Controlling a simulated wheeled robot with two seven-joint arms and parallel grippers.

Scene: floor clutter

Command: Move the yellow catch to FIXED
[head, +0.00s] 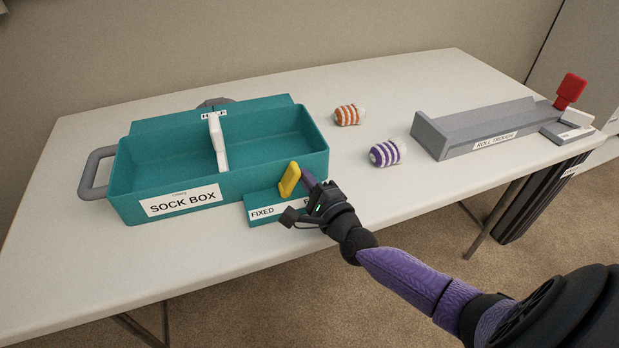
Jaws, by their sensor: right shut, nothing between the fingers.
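The yellow catch (289,180) stands up from a teal ledge (264,222) at the front right corner of the teal sock box (124,196). The FIXED label (262,212) is on the left part of the ledge's front. A second label to its right is mostly hidden by my right gripper. My right gripper (300,197) is shut and empty, right beside the catch on its right side. I cannot tell whether it touches the catch. The catch leans slightly to the right at its top. My left gripper is not in view.
A white divider (217,141) splits the box, and a grey handle (88,172) sticks out left. Orange-striped (348,115) and purple-striped (385,153) rolled socks lie right of it. A grey roll trough (470,132) with a red paddle (570,90) stands at right. The table's front is clear.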

